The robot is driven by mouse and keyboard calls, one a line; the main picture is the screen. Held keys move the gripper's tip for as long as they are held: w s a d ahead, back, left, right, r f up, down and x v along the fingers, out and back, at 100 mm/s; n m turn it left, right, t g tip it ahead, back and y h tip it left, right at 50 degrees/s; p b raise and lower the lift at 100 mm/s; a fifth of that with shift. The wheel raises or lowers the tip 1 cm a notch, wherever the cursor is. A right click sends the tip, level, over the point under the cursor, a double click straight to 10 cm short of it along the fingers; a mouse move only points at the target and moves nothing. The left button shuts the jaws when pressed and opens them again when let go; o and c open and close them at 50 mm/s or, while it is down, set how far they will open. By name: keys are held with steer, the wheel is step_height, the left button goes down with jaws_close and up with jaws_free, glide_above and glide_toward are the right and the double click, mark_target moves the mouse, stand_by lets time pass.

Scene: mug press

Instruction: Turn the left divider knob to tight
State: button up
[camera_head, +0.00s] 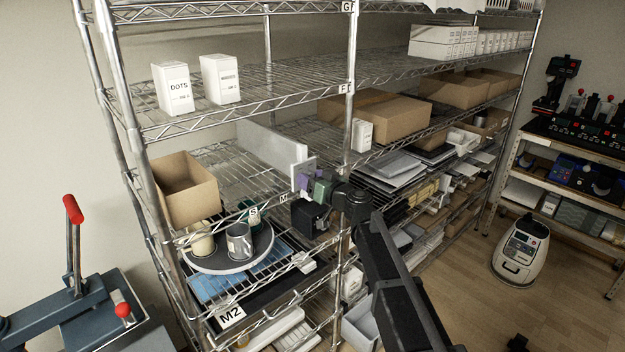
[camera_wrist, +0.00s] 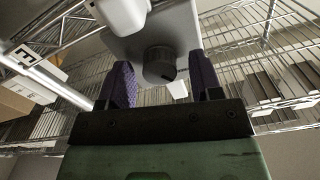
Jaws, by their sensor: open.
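The divider (camera_head: 270,147) is a pale upright panel on the middle shelf, left of the shelf post. A light plate (camera_head: 303,172) stands at its front end. In the wrist view, a dark round knob (camera_wrist: 159,64) sits on a grey plate (camera_wrist: 183,32). My gripper (camera_head: 307,182) is up at this plate. It is open, and its two purple fingers (camera_wrist: 161,70) stand on either side of the knob with visible gaps. In the head view my gripper hides the knob. I cannot read any tight or loose mark.
A round tray (camera_head: 207,267) with several mugs stands on the shelf at left, below a cardboard box (camera_head: 183,188). Wire shelf edges and the post (camera_head: 350,120) are close to my arm. A press with red-tipped levers (camera_head: 73,210) stands at far left.

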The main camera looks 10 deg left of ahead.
steer(key=c, duration=0.9)
steer(key=m, duration=0.3)
steer(key=shift+m, duration=0.3)
steer(key=m, duration=0.3)
steer(key=shift+m, duration=0.3)
steer(key=m, duration=0.6)
steer(key=shift+m, duration=0.3)
steer(key=o, duration=0.9)
